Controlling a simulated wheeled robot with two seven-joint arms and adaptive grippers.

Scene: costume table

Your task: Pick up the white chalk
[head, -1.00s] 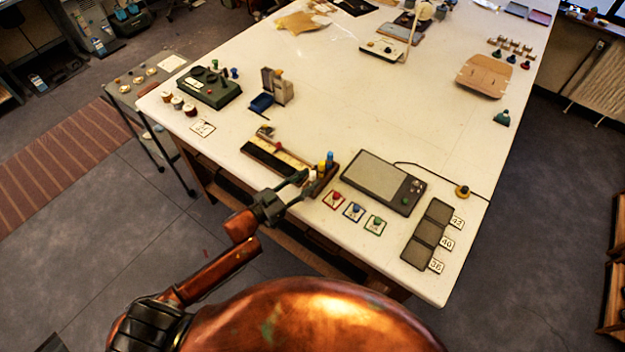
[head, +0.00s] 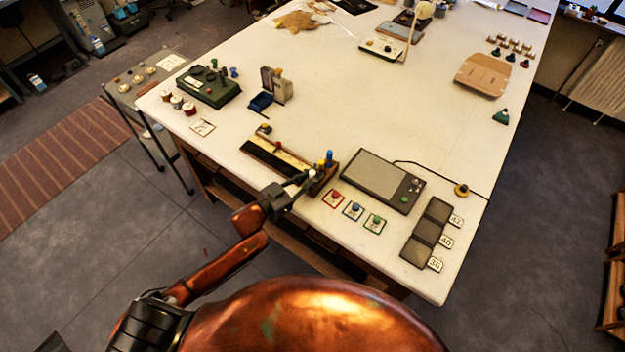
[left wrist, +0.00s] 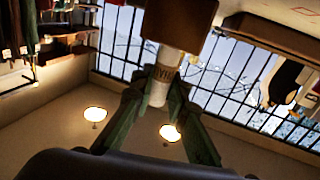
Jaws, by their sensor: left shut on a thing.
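The white chalk (head: 311,174) stands at the left end of a small wooden holder (head: 324,181) near the table's front edge, beside a yellow chalk (head: 321,167) and a blue chalk (head: 329,158). My left gripper (head: 303,179) reaches in from the front left and is shut on the white chalk. In the left wrist view the white chalk (left wrist: 163,76) is between the green fingertips, with the brown holder (left wrist: 181,20) just beyond it. I cannot tell whether the chalk is clear of the holder. My right gripper is not in view.
A long dark and cream tray (head: 276,157) lies left of the holder. A grey tablet (head: 383,181) and red, blue and green knobbed cards (head: 353,210) lie to its right. Dark square pads (head: 427,233) are near the right front corner. The table's middle (head: 370,125) is clear.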

